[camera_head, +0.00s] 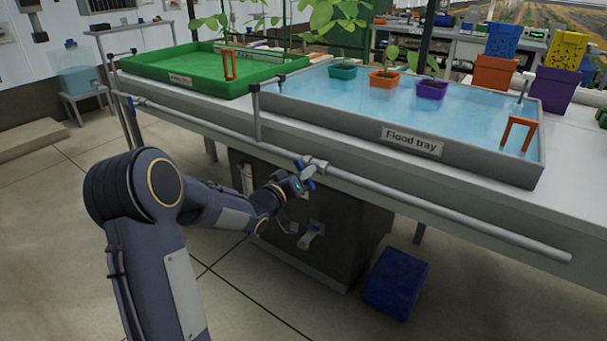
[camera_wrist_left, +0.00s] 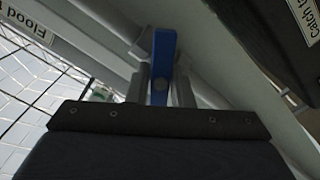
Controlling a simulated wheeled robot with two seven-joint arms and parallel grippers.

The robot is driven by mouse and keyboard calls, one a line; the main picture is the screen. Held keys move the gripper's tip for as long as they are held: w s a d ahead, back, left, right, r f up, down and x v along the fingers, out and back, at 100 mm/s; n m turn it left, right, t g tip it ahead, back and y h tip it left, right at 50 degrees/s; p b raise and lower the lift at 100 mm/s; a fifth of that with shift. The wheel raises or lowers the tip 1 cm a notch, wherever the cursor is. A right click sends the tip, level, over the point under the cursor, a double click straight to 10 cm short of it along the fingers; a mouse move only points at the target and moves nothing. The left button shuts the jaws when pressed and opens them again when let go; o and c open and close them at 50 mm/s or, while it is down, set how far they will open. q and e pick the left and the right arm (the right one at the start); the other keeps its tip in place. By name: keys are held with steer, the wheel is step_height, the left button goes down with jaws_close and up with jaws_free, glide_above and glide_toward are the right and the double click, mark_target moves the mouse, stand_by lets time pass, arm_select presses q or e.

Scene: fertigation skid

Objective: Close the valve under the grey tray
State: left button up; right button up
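The grey tray (camera_head: 417,150), labelled "Flood tray", holds water and stands on the right of the bench. Below its front edge, a valve with a blue handle (camera_head: 309,183) sits on the pale pipe; the handle also shows in the left wrist view (camera_wrist_left: 164,48). My left gripper (camera_head: 298,184) is at this handle. In the left wrist view its fingers (camera_wrist_left: 162,88) stand close on both sides of the blue handle and appear closed on it. The gripper hides part of the valve. My right gripper is not in view.
A green tray (camera_head: 190,72) stands left of the flood tray. The long pipe (camera_head: 440,213) runs along the bench front. The floor at front left is clear.

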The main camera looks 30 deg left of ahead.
arm_select(q)
jaws_close()
steer(key=m+b, duration=0.2)
steer(key=shift+f+m, duration=0.15)
steer(key=shift+m, duration=0.15)
steer(key=m+b, duration=0.2)
steer(key=m, duration=0.1)
steer(key=shift+d+b, duration=0.1)
steer(key=shift+b, duration=0.3)
steer(key=shift+m+b, duration=0.3)
steer(key=shift+m, duration=0.4)
steer(key=shift+r, duration=0.2)
